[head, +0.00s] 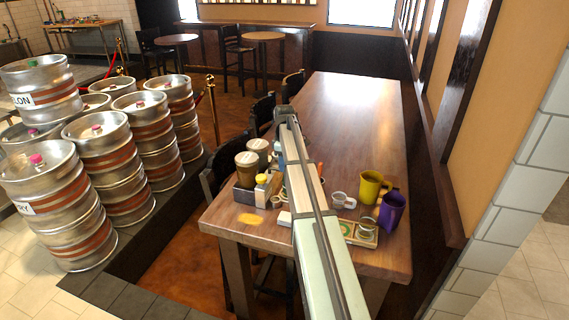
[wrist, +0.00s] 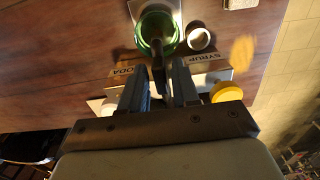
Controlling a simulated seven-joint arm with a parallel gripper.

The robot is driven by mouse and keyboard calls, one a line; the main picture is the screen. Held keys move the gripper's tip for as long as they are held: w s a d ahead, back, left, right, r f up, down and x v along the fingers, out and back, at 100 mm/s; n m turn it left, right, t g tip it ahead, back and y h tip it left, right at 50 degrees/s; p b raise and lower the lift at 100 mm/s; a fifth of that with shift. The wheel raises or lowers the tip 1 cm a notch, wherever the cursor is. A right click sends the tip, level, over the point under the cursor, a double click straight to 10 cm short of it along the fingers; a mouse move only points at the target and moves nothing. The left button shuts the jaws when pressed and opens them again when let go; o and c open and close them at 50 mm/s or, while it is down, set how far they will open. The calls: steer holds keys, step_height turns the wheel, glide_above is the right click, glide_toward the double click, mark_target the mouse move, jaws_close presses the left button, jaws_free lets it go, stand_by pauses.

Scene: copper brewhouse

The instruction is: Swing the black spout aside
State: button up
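The black spout (wrist: 157,72) shows in the wrist view as a dark narrow bar running down from a round green-rimmed vessel (wrist: 144,36). My gripper (wrist: 160,68) has its two grey-blue fingers apart, one on each side of the spout. I cannot tell whether either finger touches it. Behind the fingers is a box edge with the labels "SODA" (wrist: 127,70) and "SYRUP" (wrist: 203,57). In the head view my arm hides the spout and the vessel, and my fingers cannot be made out clearly.
On the wooden table (head: 345,110), left of my arm, stands a caddy (head: 247,195) with jars and a yellow-capped bottle (head: 262,190). Right of it are a grey cup (head: 340,199), a yellow mug (head: 371,187), a purple mug (head: 391,212) and a tray (head: 366,241). The table's far half is clear.

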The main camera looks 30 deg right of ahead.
jaws_close()
steer(key=shift+a, duration=0.1)
stand_by(0.5)
steer(key=shift+s+a+m, duration=0.3)
steer(key=shift+a+m, duration=0.6)
steer(key=shift+m, duration=0.95)
steer(key=shift+s+a+m, duration=0.25)
steer(key=shift+a+m, duration=0.7)
steer(key=shift+m, duration=0.85)
steer(key=shift+s+a+m, duration=0.3)
steer(key=shift+a+m, duration=0.6)
steer(key=shift+m, duration=0.95)
steer(key=shift+o, duration=1.2)
jaws_free()
